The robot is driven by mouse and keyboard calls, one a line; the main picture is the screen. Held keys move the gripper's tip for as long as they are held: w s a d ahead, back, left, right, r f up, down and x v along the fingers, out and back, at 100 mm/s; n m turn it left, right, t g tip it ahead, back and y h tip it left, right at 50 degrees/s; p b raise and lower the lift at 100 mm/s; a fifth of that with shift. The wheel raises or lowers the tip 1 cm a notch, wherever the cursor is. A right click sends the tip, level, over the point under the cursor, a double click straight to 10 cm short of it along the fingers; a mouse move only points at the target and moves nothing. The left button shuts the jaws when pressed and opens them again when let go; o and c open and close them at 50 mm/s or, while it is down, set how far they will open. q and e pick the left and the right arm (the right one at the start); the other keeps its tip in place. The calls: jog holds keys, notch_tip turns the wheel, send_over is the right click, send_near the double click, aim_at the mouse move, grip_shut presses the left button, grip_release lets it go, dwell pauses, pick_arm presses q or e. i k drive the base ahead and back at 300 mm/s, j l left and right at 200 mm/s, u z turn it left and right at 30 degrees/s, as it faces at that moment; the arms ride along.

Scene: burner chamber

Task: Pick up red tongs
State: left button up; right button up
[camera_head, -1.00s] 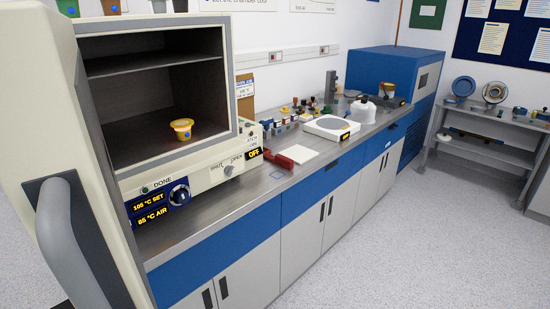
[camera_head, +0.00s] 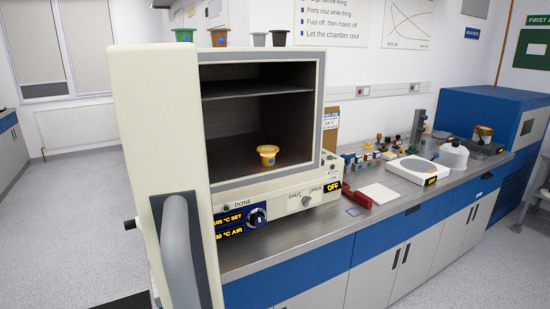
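A red object (camera_head: 357,196), which looks like the red tongs, lies on the steel bench top just right of the oven's control panel. It is small in the head view and its exact shape is hard to make out. A white square plate (camera_head: 379,193) lies close to its right. Neither of my grippers shows in the head view.
The oven (camera_head: 330,130) stands open, with a yellow cup (camera_head: 267,154) inside. Its cream door (camera_head: 160,120), with a grey handle (camera_head: 180,255), swings out toward me on the left.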

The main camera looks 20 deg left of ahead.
aim_at(366, 201)
jog(key=i+l, duration=0.2)
jog(key=l, duration=0.15)
jog(key=i+l, duration=0.2)
jog(key=l, duration=0.15)
jog(key=i+l+u, duration=0.1)
jog(key=i+l, duration=0.3)
jog(key=l, duration=0.25)
